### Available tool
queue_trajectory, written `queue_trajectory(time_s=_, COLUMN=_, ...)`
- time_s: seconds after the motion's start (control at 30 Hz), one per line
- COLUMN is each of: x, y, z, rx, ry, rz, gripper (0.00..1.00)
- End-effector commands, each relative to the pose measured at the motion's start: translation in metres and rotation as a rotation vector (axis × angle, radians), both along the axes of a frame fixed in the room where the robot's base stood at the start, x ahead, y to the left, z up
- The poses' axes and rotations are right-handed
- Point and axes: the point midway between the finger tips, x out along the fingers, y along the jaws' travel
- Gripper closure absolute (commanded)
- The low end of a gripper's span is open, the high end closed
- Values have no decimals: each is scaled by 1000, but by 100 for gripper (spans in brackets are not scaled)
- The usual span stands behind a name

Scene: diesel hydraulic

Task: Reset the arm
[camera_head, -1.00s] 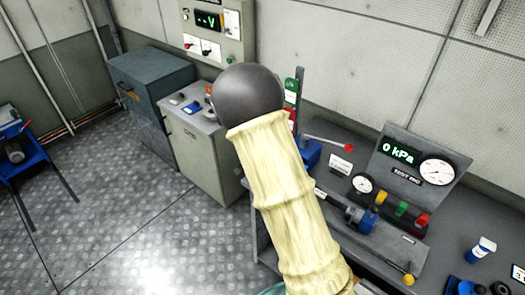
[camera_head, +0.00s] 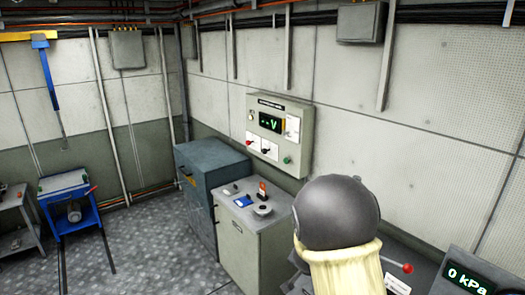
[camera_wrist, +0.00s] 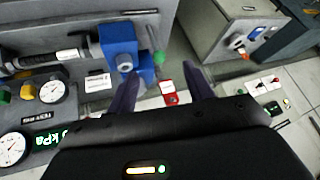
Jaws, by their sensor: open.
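My gripper (camera_wrist: 162,84) shows in the wrist view with its two dark fingers spread apart and nothing between them. Past the fingers lie the test rig's blue block (camera_wrist: 121,48) and a small red and white tag (camera_wrist: 170,92). In the head view my own arm, with its dark rounded joint and pale sleeve, rises at the lower right. The gripper itself is hidden in that view.
The test rig panel (camera_head: 470,277) with its kPa readout stands at the lower right. A grey cabinet (camera_head: 238,240), a blue-grey cabinet (camera_head: 215,165) and a wall panel (camera_head: 282,120) stand left of my arm. The floor (camera_head: 150,235) at left is open.

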Motion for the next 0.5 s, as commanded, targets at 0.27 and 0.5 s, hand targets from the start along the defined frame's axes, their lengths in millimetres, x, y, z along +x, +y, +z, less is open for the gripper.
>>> queue_trajectory(time_s=0.27, x=-91, y=13, z=11, rx=62, ry=146, rz=288, gripper=48)
queue_trajectory(time_s=0.5, x=-183, y=9, z=13, rx=-3, ry=303, rz=517, gripper=48)
